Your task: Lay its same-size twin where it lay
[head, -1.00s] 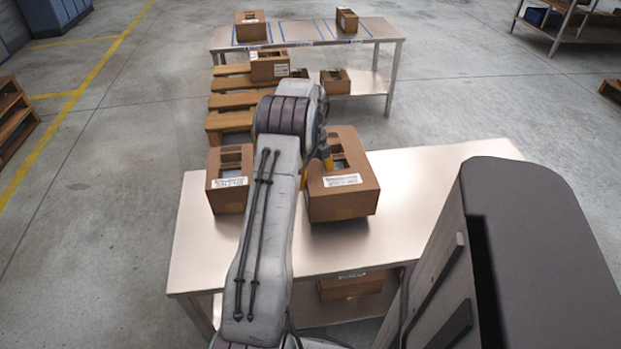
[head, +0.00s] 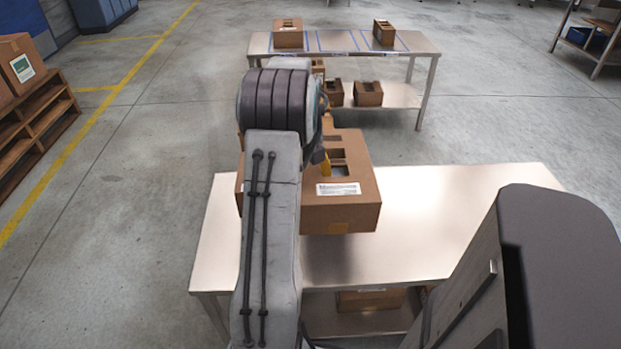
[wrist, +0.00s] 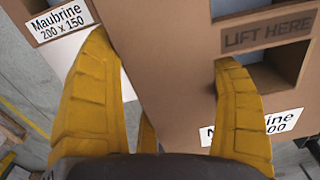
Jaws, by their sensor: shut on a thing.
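A large brown carton (head: 341,213) with a white label and top openings is at the near table's left part. My gripper (wrist: 160,55) is shut on its wall: one yellow finger is outside, the other in an opening by "LIFT HERE". In the head view my arm hides most of the gripper. I cannot tell whether this carton touches the table. A smaller carton (wrist: 60,22), labelled "Maubrine 200 x 150", stands left of it, mostly hidden by my arm in the head view. On the far table stand a carton (head: 288,38) at left and a narrower one (head: 384,36) at right.
The near table (head: 450,215) is clear to the right; a carton (head: 370,299) lies on its lower shelf. The far table (head: 345,41) has blue outlined spaces, bare between its two cartons. Small cartons (head: 368,94) sit on its lower shelf. A wooden rack (head: 38,128) stands left.

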